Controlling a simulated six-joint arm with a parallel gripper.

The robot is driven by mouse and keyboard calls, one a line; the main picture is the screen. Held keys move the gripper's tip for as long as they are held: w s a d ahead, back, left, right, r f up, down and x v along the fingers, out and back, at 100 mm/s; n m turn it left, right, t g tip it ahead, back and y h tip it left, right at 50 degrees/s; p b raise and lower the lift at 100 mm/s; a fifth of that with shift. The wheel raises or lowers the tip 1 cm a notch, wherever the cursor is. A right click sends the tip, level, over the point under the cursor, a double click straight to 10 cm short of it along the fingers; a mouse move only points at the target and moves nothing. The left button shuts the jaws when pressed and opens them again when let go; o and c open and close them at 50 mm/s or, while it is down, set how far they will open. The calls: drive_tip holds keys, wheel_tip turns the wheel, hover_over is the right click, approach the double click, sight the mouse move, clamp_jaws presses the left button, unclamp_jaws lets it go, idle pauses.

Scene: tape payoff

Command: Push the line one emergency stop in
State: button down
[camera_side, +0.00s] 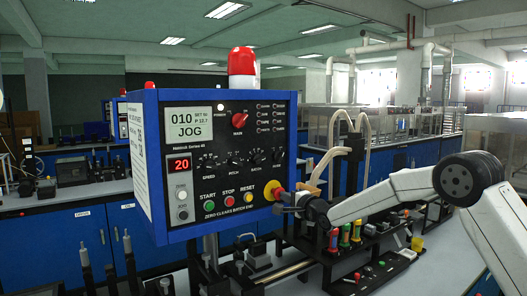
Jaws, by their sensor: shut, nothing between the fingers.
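The blue control box (153,165) stands at the centre left with a black front panel. Near the panel's lower right corner is the emergency stop (269,195), a red button with yellow around it. My gripper (281,198) is shut and empty, its tip right at the emergency stop from the right. It hides part of the button. I cannot tell whether the tip touches it or how far in the button sits.
Green START (209,206), red STOP (228,202) and yellow RESET (248,194) buttons sit left of the emergency stop. A red beacon (242,62) tops the box. Hand tools with coloured handles (345,235) stand in a rack below my arm. Bare bench (440,265) lies at right.

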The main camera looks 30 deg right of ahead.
drive_tip(key=shift+w, duration=0.1)
idle(0.3)
drive_tip(key=shift+w+a+r, duration=0.1)
drive_tip(key=shift+w+r, duration=0.05)
drive_tip(key=shift+w, duration=0.8)
drive_tip(key=shift+s, duration=0.25)
drive_tip(key=s, duration=1.4)
drive_tip(key=shift+f, duration=0.2)
